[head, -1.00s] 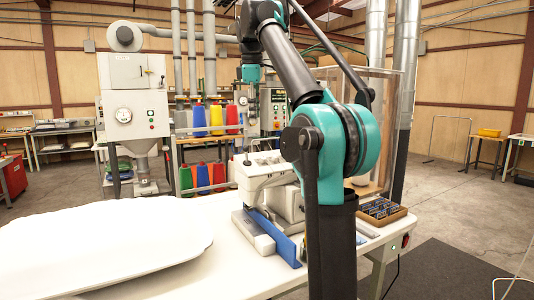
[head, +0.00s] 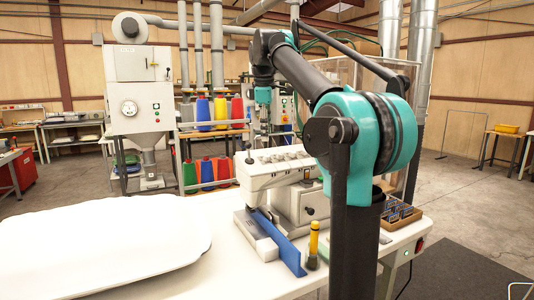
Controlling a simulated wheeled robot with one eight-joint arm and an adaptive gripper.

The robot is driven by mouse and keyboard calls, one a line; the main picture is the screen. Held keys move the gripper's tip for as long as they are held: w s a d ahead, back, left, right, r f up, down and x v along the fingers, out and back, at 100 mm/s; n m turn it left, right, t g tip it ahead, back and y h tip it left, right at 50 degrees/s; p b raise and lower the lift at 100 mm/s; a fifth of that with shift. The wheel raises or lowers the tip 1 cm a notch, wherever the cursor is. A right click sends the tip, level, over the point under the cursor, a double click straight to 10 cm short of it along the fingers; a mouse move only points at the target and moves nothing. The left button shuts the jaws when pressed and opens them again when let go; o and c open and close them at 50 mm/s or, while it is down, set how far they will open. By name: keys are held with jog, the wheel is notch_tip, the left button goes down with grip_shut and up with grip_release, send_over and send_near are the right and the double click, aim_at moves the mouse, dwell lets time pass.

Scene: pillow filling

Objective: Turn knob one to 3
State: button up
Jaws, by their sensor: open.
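A white overlock sewing machine (head: 262,181) stands on the white table. Several small grey knobs (head: 291,156) sit in a row on its top. I cannot tell which one is knob one, and their numbers are too small to read. My arm reaches over the machine from the right, with its teal wrist pointing down. My gripper (head: 263,122) hangs above and behind the row of knobs in this view, apart from them as far as I can see. It is small and dark here, open, with nothing visible in it.
White pillow fabric (head: 105,240) covers the table's left. A blue guide (head: 277,240) and a yellow-topped tool (head: 313,245) stand before the machine. A box of small parts (head: 400,215) lies right. Thread cones (head: 203,114) and a filling machine (head: 139,90) are behind.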

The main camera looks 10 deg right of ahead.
aim_at(267, 155)
jog(key=x, duration=0.8)
jog(key=shift+f, duration=0.35)
jog(key=shift+c, duration=0.4)
grip_shut()
